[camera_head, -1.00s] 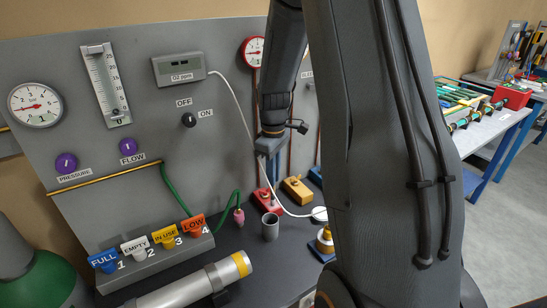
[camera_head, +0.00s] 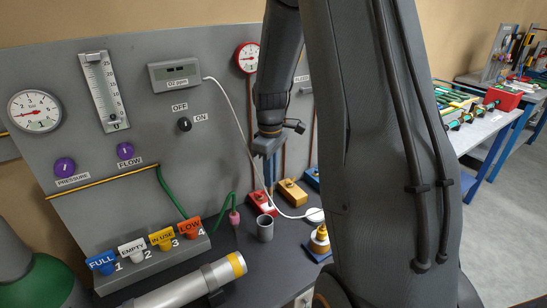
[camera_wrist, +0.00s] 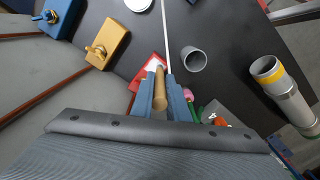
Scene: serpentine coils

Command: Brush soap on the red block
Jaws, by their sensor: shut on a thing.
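The red block (camera_head: 254,200) stands on the dark bench at the foot of the grey panel, left of a yellow block. In the wrist view the red block (camera_wrist: 150,63) is partly hidden behind my fingers and a brush. My gripper (camera_head: 270,180) points down at it. In the wrist view my gripper (camera_wrist: 163,100) has its blue fingers shut on the wooden handle of the brush (camera_wrist: 160,90). The handle's far end is over or beside the red block.
A grey cup (camera_head: 265,230) stands just in front of the red block. A yellow block (camera_head: 291,192) is to its right. A white line (camera_head: 240,125) runs from the O2 meter past my gripper. A grey cylinder (camera_head: 190,288) lies at the front left.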

